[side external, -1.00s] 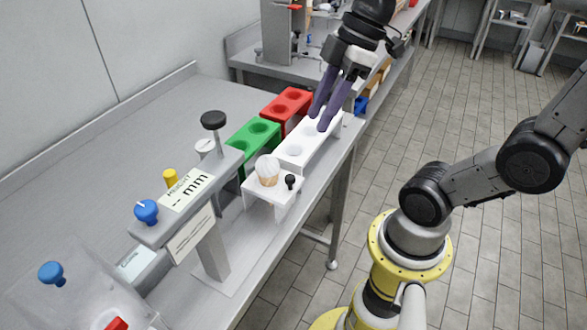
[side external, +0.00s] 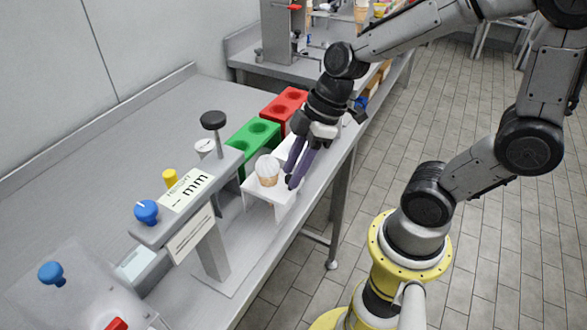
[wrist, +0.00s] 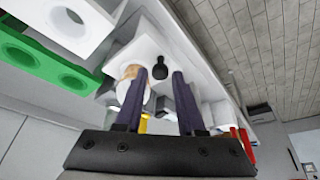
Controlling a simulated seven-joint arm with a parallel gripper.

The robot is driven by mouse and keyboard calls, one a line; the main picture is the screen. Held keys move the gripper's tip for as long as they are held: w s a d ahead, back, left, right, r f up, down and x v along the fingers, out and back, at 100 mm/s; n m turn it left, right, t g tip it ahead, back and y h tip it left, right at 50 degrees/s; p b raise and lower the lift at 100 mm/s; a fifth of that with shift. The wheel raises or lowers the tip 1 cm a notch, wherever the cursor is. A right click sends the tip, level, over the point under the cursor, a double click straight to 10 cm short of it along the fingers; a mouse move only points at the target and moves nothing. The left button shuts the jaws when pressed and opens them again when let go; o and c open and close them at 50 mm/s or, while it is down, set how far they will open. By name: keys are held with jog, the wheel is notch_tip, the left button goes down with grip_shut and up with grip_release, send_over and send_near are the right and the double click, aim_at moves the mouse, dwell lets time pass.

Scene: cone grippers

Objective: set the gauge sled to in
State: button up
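The gauge sled (side external: 284,207) is a small white platform beside the gauge post. It carries an ice cream cone (side external: 267,180) with a white top. A black knob (wrist: 158,69) stands up from the sled in the wrist view. In the side view my fingers hide the knob. My gripper (side external: 292,178) points down over the knob end of the sled, to the right of the cone. In the wrist view my gripper (wrist: 169,74) has its two fingers apart, with the knob seen between their tips. I cannot tell whether either finger touches it.
The gauge (side external: 188,189) shows "-- mm" and has a black top knob (side external: 213,120). Behind the sled stand a green block (side external: 240,145) with holes, a red block (side external: 275,110) and a white block (side external: 283,143). The table's back left is clear.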

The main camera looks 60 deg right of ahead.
jog(key=shift+w+a+f, duration=0.1)
jog(key=shift+f, duration=0.25)
grip_shut()
jog(key=shift+r, duration=0.1)
dwell(1.1)
